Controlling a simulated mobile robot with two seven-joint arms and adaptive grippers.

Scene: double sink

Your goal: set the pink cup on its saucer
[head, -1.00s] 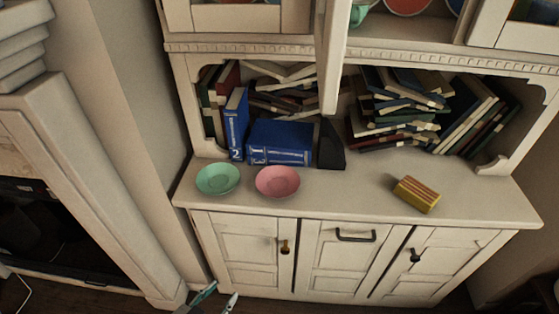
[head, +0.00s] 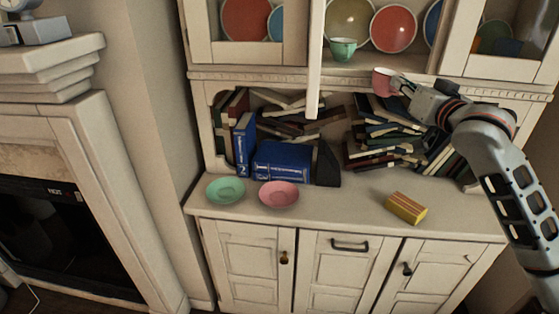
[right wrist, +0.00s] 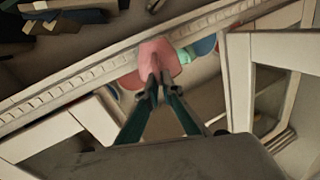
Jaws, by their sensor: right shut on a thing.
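The pink cup (head: 381,81) is at the edge of the upper shelf, to the right of the open middle. My right gripper (head: 403,87) is shut on the pink cup from its right side. In the right wrist view the cup (right wrist: 159,52) sits at the closed fingertips (right wrist: 155,88), which partly cover it. The pink saucer (head: 279,195) lies empty on the counter, below and to the left of the cup. My left gripper is not in view.
A green saucer (head: 226,191) lies left of the pink one. Blue books (head: 282,162) and a black bookend (head: 327,165) stand behind. A yellow striped block (head: 406,208) lies to the right. A green cup (head: 343,49) stands on the upper shelf. An open door edge (head: 315,75) juts forward.

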